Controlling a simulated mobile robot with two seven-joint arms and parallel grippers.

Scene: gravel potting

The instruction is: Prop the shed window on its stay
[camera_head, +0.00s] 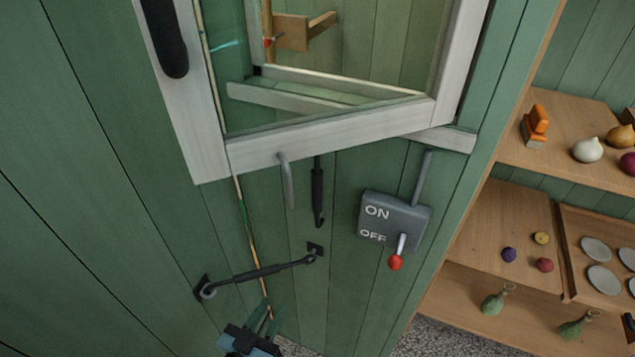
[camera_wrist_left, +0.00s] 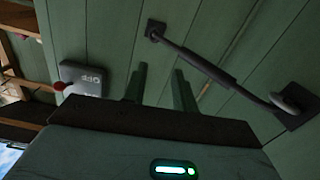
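The shed window (camera_head: 330,138), a pale grey frame with glass, stands swung out from its opening. A black handle (camera_head: 165,38) is on its left stile and a grey bent rod (camera_head: 287,180) hangs at its bottom rail. A dark stay-like bar (camera_head: 258,273) lies slanted across the green wall below, between two black plates. It also crosses the left wrist view (camera_wrist_left: 215,70). Another dark bar (camera_head: 318,192) hangs upright under the window. My left gripper (camera_head: 271,314) is below the slanted bar, its fingers apart and empty (camera_wrist_left: 159,82). My right gripper is out of view.
A grey ON/OFF switch box (camera_head: 395,217) with a red-tipped lever (camera_head: 396,261) is on the wall, right of the bars. Wooden shelves (camera_head: 490,230) with bulbs, small balls, saucers and green bottles stand further right. Gravel (camera_head: 440,338) covers the floor.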

